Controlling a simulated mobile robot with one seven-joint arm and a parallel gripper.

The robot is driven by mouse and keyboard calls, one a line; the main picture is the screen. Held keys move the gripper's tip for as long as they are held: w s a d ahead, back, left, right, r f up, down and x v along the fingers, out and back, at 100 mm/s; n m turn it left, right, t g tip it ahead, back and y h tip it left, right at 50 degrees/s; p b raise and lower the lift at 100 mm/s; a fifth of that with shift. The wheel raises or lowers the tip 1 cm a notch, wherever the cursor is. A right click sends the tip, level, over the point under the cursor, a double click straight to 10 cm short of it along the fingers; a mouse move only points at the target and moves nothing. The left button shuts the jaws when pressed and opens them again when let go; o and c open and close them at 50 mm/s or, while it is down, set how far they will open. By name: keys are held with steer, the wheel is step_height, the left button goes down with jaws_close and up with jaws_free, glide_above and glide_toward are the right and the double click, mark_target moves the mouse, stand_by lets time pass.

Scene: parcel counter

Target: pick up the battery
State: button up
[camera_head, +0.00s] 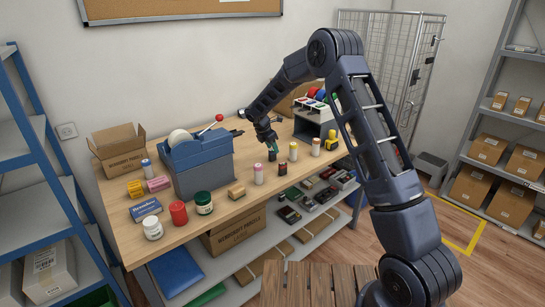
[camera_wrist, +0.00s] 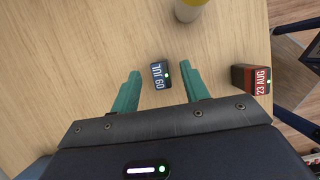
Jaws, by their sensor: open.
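The small dark block with a white "09 JUL" label and a green dot, likely the battery (camera_wrist: 160,74), stands on the wooden counter (camera_wrist: 90,50). In the wrist view it lies between the tips of my gripper (camera_wrist: 161,70), with a gap on each side. The two teal fingers are open and hold nothing. In the head view my gripper (camera_head: 273,149) is low over the counter and mostly hides the block. A similar red and dark block labelled "23 AUG" (camera_wrist: 252,79) stands to the right, outside the fingers; it also shows in the head view (camera_head: 283,169).
A yellow-topped white bottle (camera_wrist: 190,9) stands just beyond the block. A pink-topped bottle (camera_head: 258,174) stands close by in the head view. A blue-grey tape dispenser (camera_head: 203,163), jars and boxes fill the left of the counter.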

mark_target(272, 150)
steer(key=x, duration=0.4)
steer(key=shift+s+a+f, duration=0.15)
steer(key=shift+a+f, duration=0.05)
steer(key=shift+f, duration=0.15)
jaws_close()
